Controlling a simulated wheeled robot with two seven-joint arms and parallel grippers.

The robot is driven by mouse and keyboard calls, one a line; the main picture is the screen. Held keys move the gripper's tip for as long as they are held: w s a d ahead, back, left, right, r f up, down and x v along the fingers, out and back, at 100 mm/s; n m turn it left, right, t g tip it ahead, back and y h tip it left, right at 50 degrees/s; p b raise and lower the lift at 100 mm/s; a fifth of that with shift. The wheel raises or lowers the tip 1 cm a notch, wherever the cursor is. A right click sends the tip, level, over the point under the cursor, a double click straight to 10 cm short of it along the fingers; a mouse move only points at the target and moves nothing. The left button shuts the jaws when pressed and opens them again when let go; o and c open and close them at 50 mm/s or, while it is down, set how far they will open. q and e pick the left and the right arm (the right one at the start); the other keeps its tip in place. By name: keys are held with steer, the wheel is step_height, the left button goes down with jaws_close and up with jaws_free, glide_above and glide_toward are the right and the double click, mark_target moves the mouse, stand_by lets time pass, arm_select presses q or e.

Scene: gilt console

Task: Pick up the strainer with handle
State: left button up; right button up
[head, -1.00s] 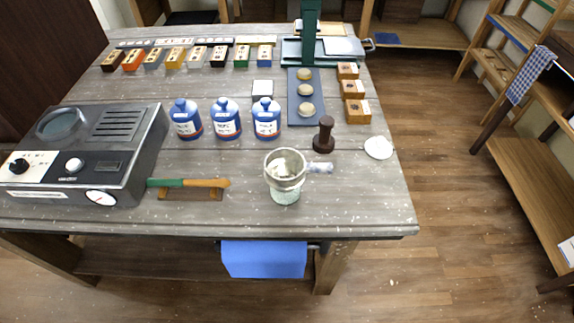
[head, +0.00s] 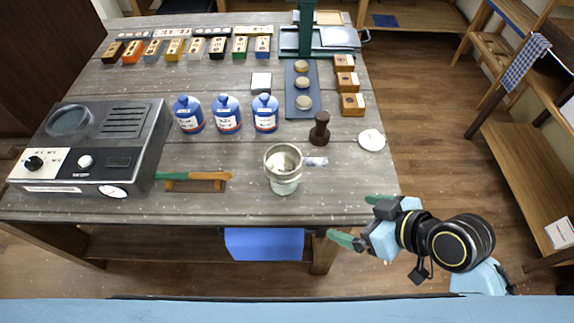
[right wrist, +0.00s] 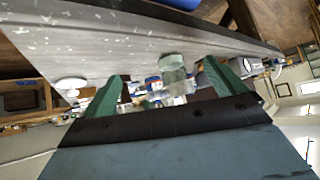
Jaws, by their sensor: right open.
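The strainer with handle (head: 283,155) is a round metal cup resting in the top of a greenish glass vessel (head: 284,186) near the table's front edge. Its pale handle (head: 316,162) points right. My right gripper (head: 360,220) is open and empty, off the table's front right corner, lower right of the strainer and apart from it. In the right wrist view, its two green fingers are spread (right wrist: 165,86), with the greenish glass (right wrist: 172,64) seen beyond them. My left gripper is not in view.
A dark brown tamper-like object (head: 320,130) and a white round dish (head: 371,140) stand to the right of the strainer. A green-and-wood handled tool (head: 195,176) lies left. Blue bottles (head: 227,115) stand behind. A grey appliance (head: 95,145) fills the table's left. The front right corner is clear.

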steer(key=w+a+r+n+t+y, duration=0.2)
steer(key=w+a+r+n+y, duration=0.15)
steer(key=w+r, duration=0.2)
steer(key=p, duration=0.1)
glide_toward(292, 164)
steer(key=w+a, duration=0.2)
steer(key=a, duration=0.1)
steer(key=shift+m+y, duration=0.35)
steer(key=shift+m, duration=0.1)
steer(key=shift+s+a+p+x, duration=0.15)
steer(key=shift+p+x, duration=0.15)
steer(key=shift+x, duration=0.9)
steer(key=shift+s+a+p+x, duration=0.15)
steer(key=shift+p+x, duration=0.1)
steer(key=shift+x, duration=1)
steer(key=shift+s+r, duration=0.1)
steer(key=shift+r, duration=0.05)
steer(key=shift+c, duration=0.2)
steer(key=c, duration=1.1)
